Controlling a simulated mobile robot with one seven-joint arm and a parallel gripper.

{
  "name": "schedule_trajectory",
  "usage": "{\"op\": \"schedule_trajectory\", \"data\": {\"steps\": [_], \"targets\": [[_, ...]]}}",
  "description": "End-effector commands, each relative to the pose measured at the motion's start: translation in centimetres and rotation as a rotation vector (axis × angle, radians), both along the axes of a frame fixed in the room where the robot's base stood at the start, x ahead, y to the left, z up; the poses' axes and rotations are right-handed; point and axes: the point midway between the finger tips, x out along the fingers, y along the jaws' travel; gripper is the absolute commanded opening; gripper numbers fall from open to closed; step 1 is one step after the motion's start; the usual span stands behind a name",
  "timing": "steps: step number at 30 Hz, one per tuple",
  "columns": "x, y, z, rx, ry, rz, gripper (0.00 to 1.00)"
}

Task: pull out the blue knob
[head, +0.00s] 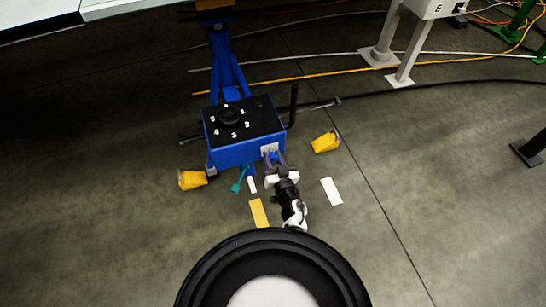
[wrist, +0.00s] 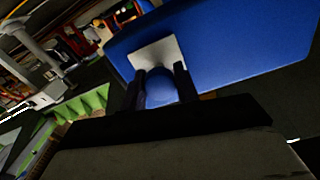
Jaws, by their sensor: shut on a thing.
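The blue knob (wrist: 161,88) sits between the two dark fingers of my gripper (wrist: 160,84) in the wrist view, and the gripper is shut on it. Behind the knob is a pale square plate (wrist: 152,54) on the blue side face of a box (wrist: 225,40). In the head view my gripper (head: 273,161) reaches the front right of the blue box (head: 236,153), at the pale plate (head: 269,148). The knob is hidden there by the gripper. I cannot tell whether the knob stands off from the plate.
The box has a black top with a round dial (head: 231,116) and white marks. Yellow wedges (head: 192,180) and (head: 325,143) flank the box on the floor. A teal item (head: 240,179) and flat white (head: 332,191) and yellow (head: 258,213) strips lie near my arm. Cables cross behind.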

Motion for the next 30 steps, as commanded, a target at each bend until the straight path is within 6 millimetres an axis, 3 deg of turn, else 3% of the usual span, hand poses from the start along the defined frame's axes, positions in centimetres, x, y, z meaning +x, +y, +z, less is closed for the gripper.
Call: {"op": "schedule_trajectory", "data": {"steps": [6,15,16,20,30], "targets": [[-2.7,-0.9,0.0,-0.001,0.003,0.001,0.0],[-3.1,-1.0,-0.1,-0.002,0.002,0.002,0.0],[-3.1,-1.0,-0.1,-0.002,0.002,0.002,0.32],[-3.1,-1.0,-0.1,-0.001,0.003,0.001,0.49],[-2.9,-0.9,0.0,0.0,0.001,0.0,0.52]]}}
